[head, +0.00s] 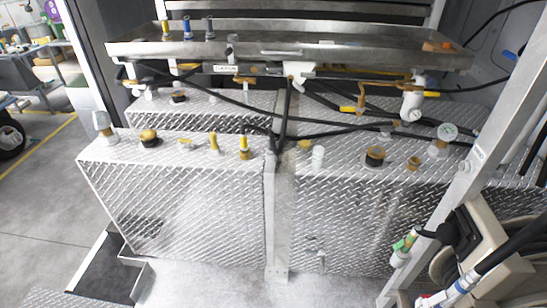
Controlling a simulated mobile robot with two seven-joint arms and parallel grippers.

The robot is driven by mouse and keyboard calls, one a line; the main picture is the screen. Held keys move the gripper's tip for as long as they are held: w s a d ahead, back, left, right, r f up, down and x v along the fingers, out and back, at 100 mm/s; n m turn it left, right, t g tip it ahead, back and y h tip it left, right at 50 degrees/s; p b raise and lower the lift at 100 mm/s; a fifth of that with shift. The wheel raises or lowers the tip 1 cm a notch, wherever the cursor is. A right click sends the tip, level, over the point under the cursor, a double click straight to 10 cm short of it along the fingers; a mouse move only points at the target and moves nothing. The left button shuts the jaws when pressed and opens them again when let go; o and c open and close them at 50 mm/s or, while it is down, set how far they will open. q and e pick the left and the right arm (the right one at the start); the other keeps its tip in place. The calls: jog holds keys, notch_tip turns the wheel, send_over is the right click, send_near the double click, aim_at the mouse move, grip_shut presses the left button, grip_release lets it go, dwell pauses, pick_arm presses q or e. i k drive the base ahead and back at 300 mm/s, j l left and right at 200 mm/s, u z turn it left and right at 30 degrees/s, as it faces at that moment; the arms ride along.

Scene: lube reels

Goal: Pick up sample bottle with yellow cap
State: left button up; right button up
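A small bottle with a yellow cap (165,29) stands upright at the left end of the long metal tray (300,53). Two bottles with blue or dark caps, a blue one (187,28) and a darker one (210,28), stand just to its right. A short pale item with a dark top (232,46) is by the tray's front edge. Neither of my grippers shows in the head view.
Diamond-plate tanks (180,205) below the tray carry several caps and fittings, two of them upright with yellow tops (213,142). Black hoses (285,115) and yellow-handled valves (360,100) hang under the tray. A slanted metal post (470,165) and hose nozzles (402,247) stand at right. Floor is open at left.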

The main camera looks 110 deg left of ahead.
aim_at(318, 154)
jog(key=k+j+u, duration=0.1)
jog(key=u, duration=2.1)
jog(key=l+u, duration=0.15)
jog(key=u, duration=0.75)
jog(key=l+u, duration=0.1)
jog(key=u, duration=0.3)
jog(key=k, duration=0.05)
